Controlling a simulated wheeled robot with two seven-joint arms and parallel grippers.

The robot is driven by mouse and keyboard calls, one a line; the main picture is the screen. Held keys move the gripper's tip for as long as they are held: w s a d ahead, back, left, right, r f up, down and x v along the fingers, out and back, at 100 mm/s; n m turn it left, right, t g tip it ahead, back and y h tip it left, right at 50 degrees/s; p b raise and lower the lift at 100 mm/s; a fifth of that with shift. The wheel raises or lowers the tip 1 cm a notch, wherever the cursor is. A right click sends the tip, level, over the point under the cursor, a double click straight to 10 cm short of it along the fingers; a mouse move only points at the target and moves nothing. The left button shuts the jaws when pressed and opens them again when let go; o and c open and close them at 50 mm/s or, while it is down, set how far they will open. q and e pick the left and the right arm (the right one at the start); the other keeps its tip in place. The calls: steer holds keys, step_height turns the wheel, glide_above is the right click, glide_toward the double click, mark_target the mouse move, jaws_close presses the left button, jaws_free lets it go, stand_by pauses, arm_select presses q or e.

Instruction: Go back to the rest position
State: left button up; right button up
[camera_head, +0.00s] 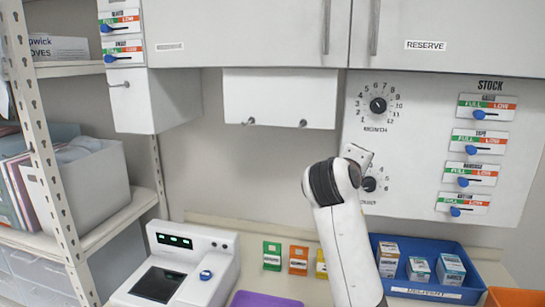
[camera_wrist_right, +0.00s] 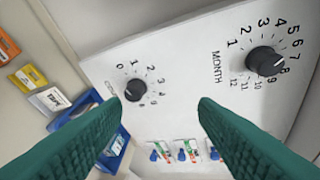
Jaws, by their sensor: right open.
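My right arm rises from the bottom of the head view, with its wrist in front of the white wall panel (camera_head: 420,125). My right gripper shows in the wrist view (camera_wrist_right: 160,103) as two green fingers, wide apart and empty, pointing toward the panel. The black month knob (camera_head: 378,105) is above my wrist; it also shows at the wrist view's upper right (camera_wrist_right: 266,61). A smaller black knob (camera_head: 369,184) is just right of my wrist. In the wrist view this knob (camera_wrist_right: 135,91) is near the left fingertip. My left gripper is out of view.
A blue bin (camera_head: 430,291) with small boxes stands behind and right of my forearm. Coloured cards (camera_head: 298,260) stand left of it, with a white device (camera_head: 178,265) farther left. Stock sliders (camera_head: 477,141) line the panel's right. Cabinets (camera_head: 245,30) hang above.

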steer(key=s+d+f+m+g+y, duration=0.15)
steer(key=s+f, duration=0.25)
steer(key=f, duration=0.6)
steer(key=s+f+g+y, duration=0.15)
steer(key=s+f, duration=0.35)
steer(key=f, duration=0.5)
steer(key=s+d+f+m+g+y, duration=0.15)
steer(key=s+f, duration=0.25)
steer(key=f, duration=0.6)
steer(key=s+a+f+m+g+y, duration=0.15)
steer(key=s+f, duration=0.25)
steer(key=s, duration=0.5)
steer(key=s+f+m+g+y, duration=0.15)
steer(key=s+f, duration=0.25)
steer(key=s, duration=0.5)
steer(key=s+a+f+g+y, duration=0.15)
steer(key=s+f, duration=0.25)
steer(key=s, duration=0.4)
step_height(320, 180, down, 24)
steer(key=s+g, duration=0.1)
steer(key=s+d+f+g, duration=0.1)
steer(key=s+d+f, duration=0.2)
steer(key=s+f, duration=1.4)
steer(key=shift+s+d+f+g+h, duration=0.2)
steer(key=shift+f+g+h, duration=0.15)
steer(key=shift+f, duration=0.45)
